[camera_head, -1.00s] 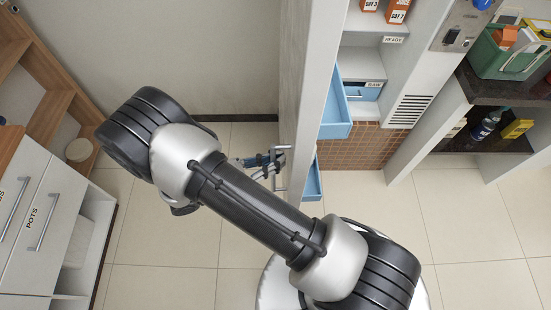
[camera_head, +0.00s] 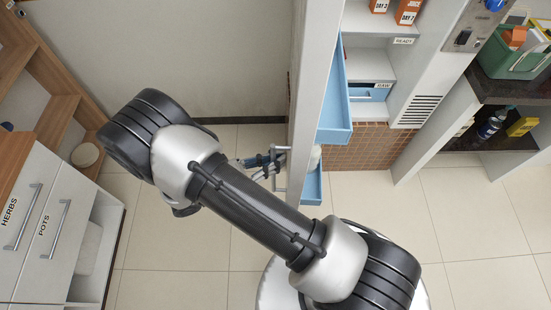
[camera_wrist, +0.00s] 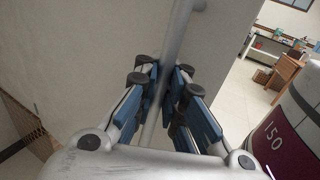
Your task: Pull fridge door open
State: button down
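The fridge door (camera_head: 309,95) stands swung far out from the fridge, seen nearly edge-on in the head view, with blue bins on its inner side. Its metal bar handle (camera_head: 278,170) is on the door's left face, low in that view. My gripper (camera_head: 270,160) is at the handle, partly hidden behind my arm. In the wrist view the handle bar (camera_wrist: 179,35) runs between the two blue-padded fingers of my gripper (camera_wrist: 166,78), which close in around it in front of the grey door face (camera_wrist: 80,45). Finger contact is partly hidden.
The open fridge interior (camera_head: 372,65) has shelves, orange boxes and a blue drawer. A cabinet with drawers labelled HERBS and POTS (camera_head: 45,235) stands at the left. A dark counter (camera_head: 500,90) is at the right.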

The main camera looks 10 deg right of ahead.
jog(key=c, duration=1.8)
grip_release()
jog(key=shift+s+a, duration=0.1)
jog(key=shift+s, duration=0.2)
jog(key=shift+c, duration=0.2)
jog(key=shift+o, duration=0.9)
jog(key=shift+w, duration=0.1)
jog(key=s+a, duration=0.2)
jog(key=a, duration=0.9)
jog(key=shift+s+a, duration=0.2)
jog(key=shift+a, duration=0.15)
jog(key=shift+a, duration=0.1)
